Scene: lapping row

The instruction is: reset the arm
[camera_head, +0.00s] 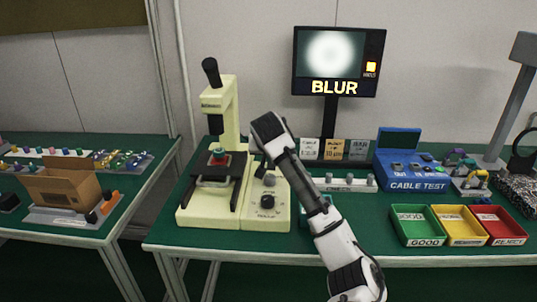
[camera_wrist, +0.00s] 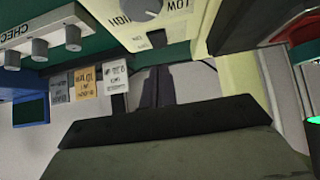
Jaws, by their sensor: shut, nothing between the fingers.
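In the head view the fingers are mostly hidden behind the arm's end. The wrist view looks tilted over at the microscope's control box (camera_wrist: 150,22) with its LOW and HIGH knob. I cannot tell the exact gap between gripper and microscope.
A monitor (camera_head: 338,60) reading BLUR stands behind. A blue CABLE TEST box (camera_head: 410,163) and green (camera_head: 418,240), yellow (camera_head: 461,239) and red (camera_head: 498,240) trays are to the right. A second table (camera_head: 140,190) with a cardboard box (camera_head: 64,186) is left.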

